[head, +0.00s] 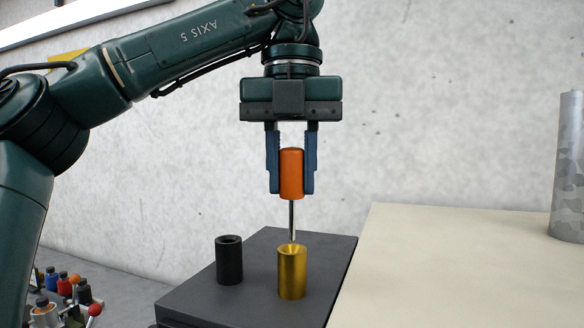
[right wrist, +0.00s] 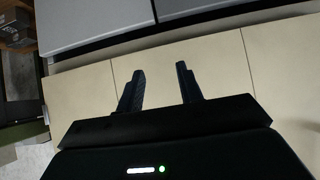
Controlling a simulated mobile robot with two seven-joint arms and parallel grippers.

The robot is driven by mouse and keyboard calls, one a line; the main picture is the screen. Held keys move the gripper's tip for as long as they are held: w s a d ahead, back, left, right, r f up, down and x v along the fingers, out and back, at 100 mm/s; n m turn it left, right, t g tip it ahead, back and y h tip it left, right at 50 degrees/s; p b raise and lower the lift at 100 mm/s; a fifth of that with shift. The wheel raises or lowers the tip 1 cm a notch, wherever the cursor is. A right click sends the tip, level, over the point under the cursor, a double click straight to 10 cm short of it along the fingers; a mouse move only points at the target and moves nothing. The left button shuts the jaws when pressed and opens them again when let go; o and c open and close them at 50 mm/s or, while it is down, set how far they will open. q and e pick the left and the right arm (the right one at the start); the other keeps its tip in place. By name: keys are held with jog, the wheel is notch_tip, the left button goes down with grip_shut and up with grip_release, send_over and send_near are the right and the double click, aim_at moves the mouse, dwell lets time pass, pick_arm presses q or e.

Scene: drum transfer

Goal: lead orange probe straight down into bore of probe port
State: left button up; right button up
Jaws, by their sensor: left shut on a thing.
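The orange probe (head: 291,174) has an orange handle and a thin metal rod (head: 292,220) pointing straight down. My left gripper (head: 292,188) is shut on the handle, one blue finger on each side, and holds it upright. Below it stands a gold cylinder (head: 291,275) with a funnel-like open top, which looks like the probe port. The rod's tip is at the gold cylinder's mouth; I cannot tell whether it is just above or slightly inside the bore. My right gripper (right wrist: 160,70) shows in the right wrist view with its fingers apart and nothing between them.
A black hollow cylinder (head: 229,262) stands left of the gold one on the dark block (head: 255,245). A pale tabletop (head: 440,270) lies to the right, with a mottled grey column (head: 569,170) on it. Small coloured parts (head: 64,288) sit at lower left.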

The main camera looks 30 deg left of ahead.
aim_at(292, 224)
pick_arm(q)
jog(key=shift+f+b, duration=0.4)
jog(key=shift+f, duration=0.25)
jog(key=shift+f+b, duration=0.5)
jog(key=shift+f, duration=0.25)
jog(key=shift+f, duration=0.2)
dwell(0.3)
jog(key=shift+f+b, duration=1.4)
jog(key=shift+f, duration=0.4)
dwell(0.3)
jog(key=o, duration=1.6)
jog(key=shift+o, duration=0.2)
jog(key=shift+r, duration=0.1)
